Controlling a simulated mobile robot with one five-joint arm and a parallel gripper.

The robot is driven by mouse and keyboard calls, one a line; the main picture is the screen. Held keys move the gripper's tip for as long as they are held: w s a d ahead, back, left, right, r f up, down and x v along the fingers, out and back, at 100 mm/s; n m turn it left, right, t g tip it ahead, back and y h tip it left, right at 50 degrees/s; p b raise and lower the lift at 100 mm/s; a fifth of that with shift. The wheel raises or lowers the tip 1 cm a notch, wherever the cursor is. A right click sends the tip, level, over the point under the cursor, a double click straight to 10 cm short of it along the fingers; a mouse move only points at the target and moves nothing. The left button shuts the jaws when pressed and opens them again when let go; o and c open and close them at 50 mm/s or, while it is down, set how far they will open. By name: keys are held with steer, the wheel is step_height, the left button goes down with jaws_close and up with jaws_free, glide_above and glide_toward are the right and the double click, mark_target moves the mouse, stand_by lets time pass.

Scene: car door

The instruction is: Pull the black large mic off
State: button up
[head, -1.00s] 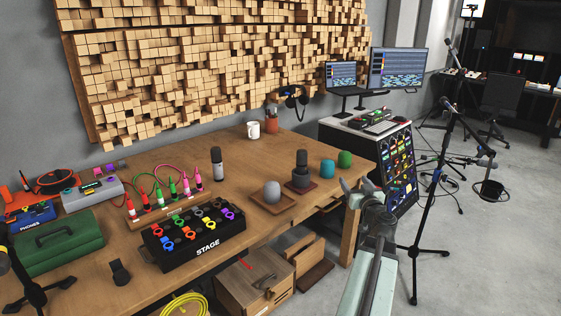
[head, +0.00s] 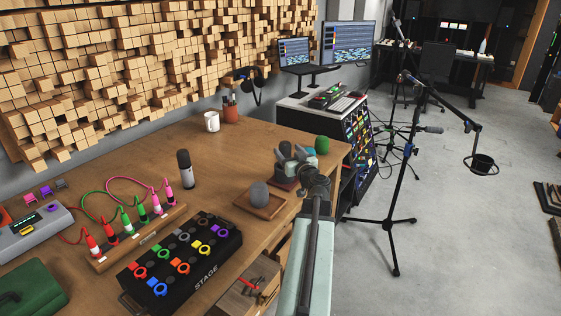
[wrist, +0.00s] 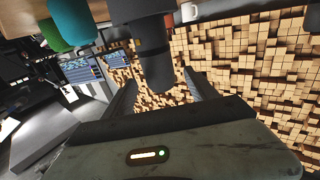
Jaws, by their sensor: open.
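The black large mic (wrist: 155,62) is a dark upright cylinder, seen upside down in the wrist view. It stands between the two fingers of my gripper (wrist: 160,80), with some gap showing beside the fingers. In the head view my gripper (head: 292,156) is open at the mic, over its reddish-brown base (head: 283,184). The gripper and wrist hide most of the mic there. I cannot tell whether either finger touches it.
A grey foam ball sits in a wooden tray (head: 247,207) in front. A green foam cover (head: 322,145) and a teal one (wrist: 72,22) stand close by. A slim mic (head: 186,169), a mug (head: 211,121) and a STAGE box (head: 180,262) are left on the workbench.

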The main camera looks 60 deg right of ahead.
steer(key=x, duration=0.6)
steer(key=shift+w+d+f, duration=0.1)
steer(key=shift+w+d, duration=0.05)
steer(key=shift+w, duration=0.05)
steer(key=shift+s, duration=0.1)
steer(key=shift+c, duration=0.4)
jaws_close()
